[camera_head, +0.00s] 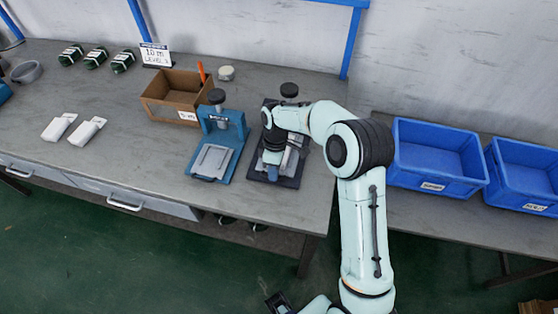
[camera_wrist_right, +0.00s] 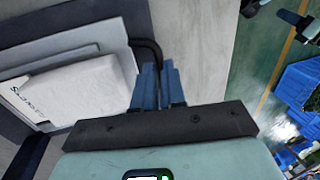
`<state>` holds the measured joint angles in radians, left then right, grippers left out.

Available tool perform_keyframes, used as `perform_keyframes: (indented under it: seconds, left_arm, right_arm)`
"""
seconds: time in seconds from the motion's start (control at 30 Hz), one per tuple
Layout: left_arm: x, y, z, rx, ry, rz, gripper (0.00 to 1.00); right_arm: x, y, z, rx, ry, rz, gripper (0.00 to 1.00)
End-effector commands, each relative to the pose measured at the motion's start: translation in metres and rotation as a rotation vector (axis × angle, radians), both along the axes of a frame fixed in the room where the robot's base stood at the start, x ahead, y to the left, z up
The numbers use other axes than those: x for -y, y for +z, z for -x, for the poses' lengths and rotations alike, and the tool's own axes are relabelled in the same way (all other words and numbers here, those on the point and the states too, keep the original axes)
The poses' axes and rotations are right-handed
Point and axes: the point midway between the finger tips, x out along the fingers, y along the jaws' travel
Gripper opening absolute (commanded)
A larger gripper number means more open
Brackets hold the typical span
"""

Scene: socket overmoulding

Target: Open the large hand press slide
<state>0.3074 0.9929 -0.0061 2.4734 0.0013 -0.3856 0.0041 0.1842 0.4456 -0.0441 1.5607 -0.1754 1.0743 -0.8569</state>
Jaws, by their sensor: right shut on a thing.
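The press with the dark base (camera_head: 291,182) stands near the right end of the bench, its dark knob (camera_head: 289,91) at the top. My right gripper (camera_head: 271,160) is low at its front. In the right wrist view the fingers (camera_wrist_right: 157,78) are closed on a thin black looped handle (camera_wrist_right: 148,46) at the edge of the pale slide plate (camera_wrist_right: 65,57). A white block with lettering (camera_wrist_right: 75,95) lies on the plate. My arm hides part of this press in the head view.
A blue-framed press (camera_head: 233,131) stands close on the left. A cardboard box (camera_head: 160,100) is behind it. White parts (camera_head: 86,132) and dark green parts (camera_head: 96,57) lie farther left. Blue bins (camera_head: 435,155) are on the right bench. The bench's front edge is close.

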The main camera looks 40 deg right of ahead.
Motion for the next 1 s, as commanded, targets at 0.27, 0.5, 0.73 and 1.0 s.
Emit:
perform_keyframes:
  seconds: [0.27, 0.5, 0.73, 1.0]
  left_arm:
    - [0.0, -0.018, 0.006, -0.006, 0.0, 0.0, 0.43]
    - [0.0, -0.018, 0.005, -0.006, 0.0, 0.0, 0.43]
    - [0.0, -0.017, 0.005, -0.006, 0.0, 0.0, 0.43]
    - [0.0, -0.017, 0.006, -0.006, 0.0, 0.0, 0.43]
  right_arm:
    - [-0.034, 0.0, 0.029, 0.001, 0.001, 0.003, 0.0]
    - [-0.035, 0.001, 0.03, 0.0, 0.0, 0.004, 0.0]
    - [-0.035, 0.001, 0.029, 0.001, 0.0, 0.003, 0.36]
    - [-0.034, 0.003, 0.029, 0.003, 0.0, 0.003, 0.36]
